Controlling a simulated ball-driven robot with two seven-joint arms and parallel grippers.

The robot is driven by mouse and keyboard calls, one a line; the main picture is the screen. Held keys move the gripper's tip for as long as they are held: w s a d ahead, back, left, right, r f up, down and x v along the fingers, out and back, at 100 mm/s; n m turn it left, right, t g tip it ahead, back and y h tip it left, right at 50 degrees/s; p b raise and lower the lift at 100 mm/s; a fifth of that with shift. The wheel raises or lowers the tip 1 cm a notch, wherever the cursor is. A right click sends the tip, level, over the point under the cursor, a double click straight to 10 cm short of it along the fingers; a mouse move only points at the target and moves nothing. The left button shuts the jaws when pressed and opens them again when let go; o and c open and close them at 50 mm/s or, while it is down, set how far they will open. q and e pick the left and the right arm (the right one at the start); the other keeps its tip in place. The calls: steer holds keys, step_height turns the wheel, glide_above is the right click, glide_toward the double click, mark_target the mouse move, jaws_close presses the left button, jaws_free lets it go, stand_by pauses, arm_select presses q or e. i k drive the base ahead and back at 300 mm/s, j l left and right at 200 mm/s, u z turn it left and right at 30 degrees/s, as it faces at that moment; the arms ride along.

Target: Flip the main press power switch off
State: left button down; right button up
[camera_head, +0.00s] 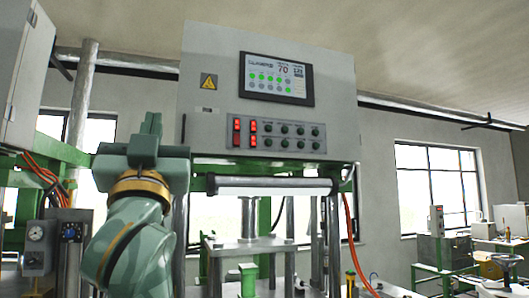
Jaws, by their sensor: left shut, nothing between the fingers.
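The press control cabinet (345,90) is a grey box in the upper middle, with a lit display (276,78). Below the display is a button panel. No label tells me clearly which is the main power switch. My left gripper (151,124) is shut and empty, fingers pointing up, left of the cabinet in the picture and apart from the red switches. My right gripper is out of view.
Several small dark knobs (292,136) fill the rest of the button panel. A horizontal bar (270,187) runs below the cabinet. Another grey cabinet (25,70) stands at the far left. A red hose (349,215) hangs right of the press.

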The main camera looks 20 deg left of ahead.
mark_target(253, 138)
steer(key=i, duration=1.55)
